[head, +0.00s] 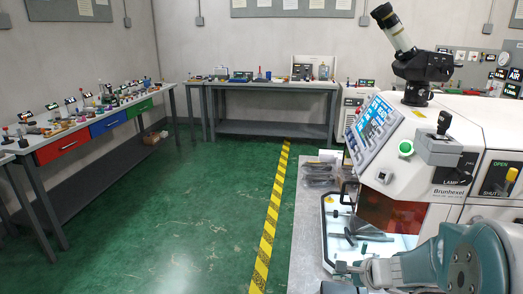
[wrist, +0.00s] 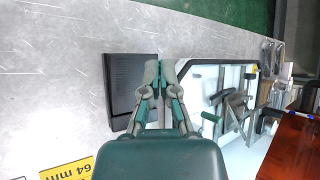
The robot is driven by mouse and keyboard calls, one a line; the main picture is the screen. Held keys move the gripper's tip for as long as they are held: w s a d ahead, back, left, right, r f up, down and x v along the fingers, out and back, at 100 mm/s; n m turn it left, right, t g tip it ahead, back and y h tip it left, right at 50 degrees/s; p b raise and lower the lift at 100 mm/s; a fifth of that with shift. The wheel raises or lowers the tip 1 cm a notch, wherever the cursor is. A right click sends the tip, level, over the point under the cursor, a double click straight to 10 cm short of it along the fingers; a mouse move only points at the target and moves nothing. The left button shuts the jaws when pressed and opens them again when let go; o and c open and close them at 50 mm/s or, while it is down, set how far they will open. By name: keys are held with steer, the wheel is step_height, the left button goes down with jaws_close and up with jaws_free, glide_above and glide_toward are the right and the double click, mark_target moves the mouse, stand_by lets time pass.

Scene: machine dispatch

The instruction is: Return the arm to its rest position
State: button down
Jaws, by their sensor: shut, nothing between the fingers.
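My gripper (wrist: 160,68) shows at the middle of the wrist view, its two grey-and-green fingers drawn together with nothing between them. In the head view my gripper (head: 343,268) is at the lower right, at the end of my teal and grey arm, low over the front of the machine's worktop. It looks close to a lit white tray (head: 327,240) with dark tools on it. In the wrist view the fingertips appear between a dark flat block (wrist: 121,88) and the black-edged tray (wrist: 203,78). I cannot tell the height above the surface.
The white machine (head: 438,185) with a microscope eyepiece (head: 395,28) and control panel (head: 376,125) stands close on the right. Bagged parts (head: 318,173) lie behind the tray. Benches line the left and back walls. The green floor (head: 180,220) is clear.

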steer(key=s+a+r+n+g+h, duration=0.1)
steer(key=s+a+r+n+g, duration=0.1)
steer(key=s+a+r+n, duration=0.65)
steer(key=s+d+r+n+h, duration=0.1)
steer(key=s+r+n+h, duration=0.1)
steer(key=s+n, duration=0.2)
steer(key=s+d+r+n+h, duration=0.1)
steer(key=s+r+n+h, duration=0.2)
steer(key=s, duration=0.6)
steer(key=shift+n+t, duration=0.3)
steer(key=shift+n, duration=0.75)
steer(key=shift+r, duration=0.1)
